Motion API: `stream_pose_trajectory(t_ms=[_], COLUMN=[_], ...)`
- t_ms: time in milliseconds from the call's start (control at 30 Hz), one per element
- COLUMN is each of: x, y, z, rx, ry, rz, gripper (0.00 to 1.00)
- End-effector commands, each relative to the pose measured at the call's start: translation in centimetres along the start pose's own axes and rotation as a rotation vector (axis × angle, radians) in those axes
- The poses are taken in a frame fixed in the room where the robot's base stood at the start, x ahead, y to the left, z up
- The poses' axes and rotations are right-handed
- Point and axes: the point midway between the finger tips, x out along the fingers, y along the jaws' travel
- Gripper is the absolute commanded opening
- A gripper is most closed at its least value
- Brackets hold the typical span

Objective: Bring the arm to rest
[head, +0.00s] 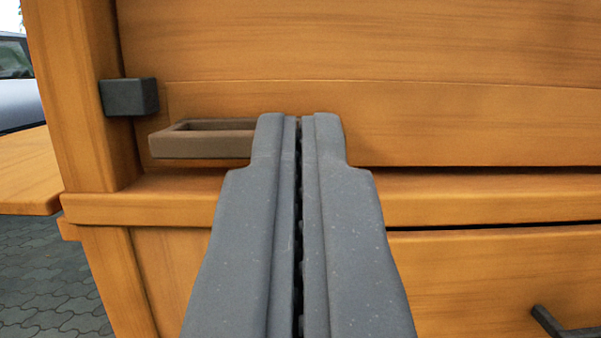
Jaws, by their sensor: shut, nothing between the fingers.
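My gripper (298,125) fills the lower middle of the head view, pointing forward at a wooden cabinet (400,45). Its two grey fingers lie side by side, shut, with nothing between them. The fingertips overlap the right part of a brown rectangular handle (200,146) on the cabinet's lower front panel. That part of the handle is hidden behind the fingers. I cannot tell whether the fingertips touch it.
A dark block (129,97) sits on the left post. A wooden ledge (480,208) runs below the panel, over a drawer (480,275) with a dark handle (560,325). At left are a wooden board (28,170), paving (45,270) and part of a vehicle (18,90).

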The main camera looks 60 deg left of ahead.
Motion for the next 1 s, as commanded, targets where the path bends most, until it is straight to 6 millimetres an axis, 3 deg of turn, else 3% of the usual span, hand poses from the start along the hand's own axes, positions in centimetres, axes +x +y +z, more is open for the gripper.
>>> stream_pose_trajectory(t_ms=[233, 367, 533, 700, 867, 1000], x=[-0.2, 1.4, 4.2, 5.4, 4.9, 3.3], y=[0.5, 3.6, 11.4, 19.4, 26.2, 31.5], z=[-0.3, -2.1, -7.2, -13.4, -19.9, -26.4], rx=[-0.003, -0.017, -0.046, -0.068, -0.082, -0.091], ry=[-0.003, -0.017, -0.063, -0.12, -0.176, -0.218], rz=[0.008, 0.058, 0.179, 0.303, 0.414, 0.506], gripper=[0.0, 0.0, 0.0, 0.0, 0.0, 0.0])
